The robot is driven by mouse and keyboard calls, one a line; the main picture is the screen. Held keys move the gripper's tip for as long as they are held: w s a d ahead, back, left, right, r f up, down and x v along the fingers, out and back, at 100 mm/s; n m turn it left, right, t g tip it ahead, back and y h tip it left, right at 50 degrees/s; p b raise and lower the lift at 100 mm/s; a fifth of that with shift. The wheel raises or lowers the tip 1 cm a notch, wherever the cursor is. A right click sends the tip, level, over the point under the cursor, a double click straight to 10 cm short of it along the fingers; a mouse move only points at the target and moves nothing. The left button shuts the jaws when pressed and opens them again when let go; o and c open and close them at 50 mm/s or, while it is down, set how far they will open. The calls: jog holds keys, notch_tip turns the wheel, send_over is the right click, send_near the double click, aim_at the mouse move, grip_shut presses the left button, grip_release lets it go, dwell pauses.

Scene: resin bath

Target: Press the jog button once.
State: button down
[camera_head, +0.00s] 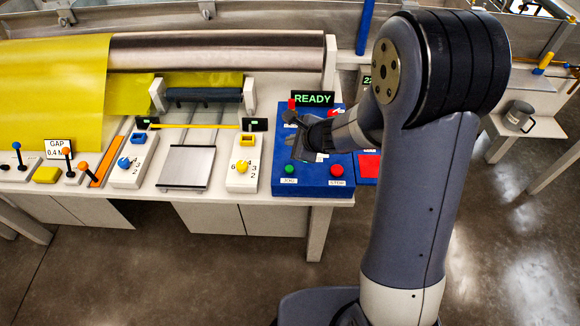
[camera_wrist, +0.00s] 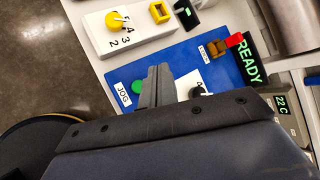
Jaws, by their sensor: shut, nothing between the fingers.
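The jog button (camera_head: 289,169) is a green round button at the lower left of the blue control panel (camera_head: 312,186), above a white JOG label. In the wrist view the green button (camera_wrist: 138,87) shows just left of my fingers, which partly cover it. A red STOP button (camera_head: 337,170) sits to its right. My gripper (camera_head: 302,152) is over the panel, behind and above the button in the head view. Its fingers (camera_wrist: 157,78) are together and empty. I cannot tell any contact with the panel. The green READY display (camera_head: 313,98) is lit.
A red-tipped switch (camera_wrist: 234,40) and a black knob on a white plate (camera_wrist: 198,90) share the panel. A white box with a yellow knob (camera_head: 243,168) stands left. A 22 C display (camera_wrist: 281,104) and a red pad (camera_head: 369,166) are close by to the right.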

jog(key=shift+f, duration=0.1)
jog(key=b, duration=0.6)
send_over(292, 170)
notch_tip(292, 170, down, 7)
jog(key=shift+r, duration=0.1)
jog(key=shift+f+b, duration=0.9)
jog(key=shift+b, duration=0.05)
jog(key=shift+f, duration=0.15)
dwell(1.0)
jog(key=shift+f+b, duration=0.3)
jog(key=shift+b, duration=0.3)
